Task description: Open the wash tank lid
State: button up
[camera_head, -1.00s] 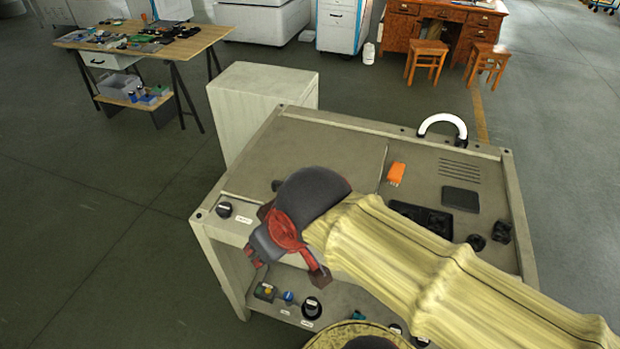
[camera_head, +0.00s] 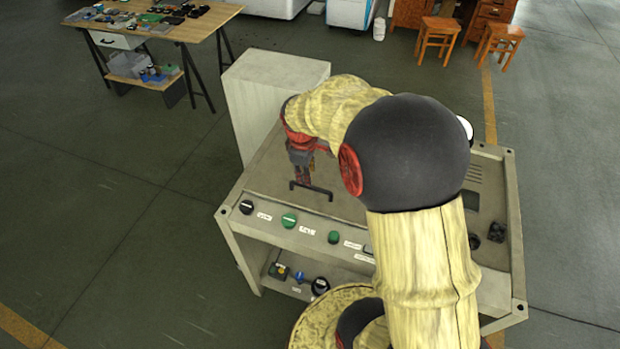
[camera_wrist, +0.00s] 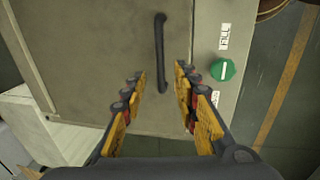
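The wash tank lid (camera_head: 262,178) appears to be the flat grey-beige panel in the left part of the bench top. It lies flat and looks shut. A black bar handle (camera_head: 312,189) is on it near the front edge. In the wrist view the handle (camera_wrist: 160,50) runs up the picture on the lid (camera_wrist: 90,55). My gripper (camera_wrist: 160,73) is open and empty, pointing down at the lid. The handle's lower end shows between its fingers; I cannot tell the height gap. In the head view my gripper (camera_head: 301,172) is just behind the handle, and my arm hides the right of the lid.
The bench front has a black knob (camera_head: 247,207), a green knob (camera_head: 289,220) and another green button (camera_head: 334,237). A lower shelf (camera_head: 275,285) holds more controls. A pale cabinet (camera_head: 262,95) stands behind the bench.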

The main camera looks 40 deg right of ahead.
aim_at(310, 188)
jog(key=f, duration=0.2)
jog(key=d+f+b, duration=0.1)
jog(key=f, duration=0.4)
jog(key=shift+w+d+f, duration=0.2)
jog(key=shift+w+f, duration=0.15)
jog(key=c, duration=0.4)
jog(key=c, duration=0.3)
grip_shut()
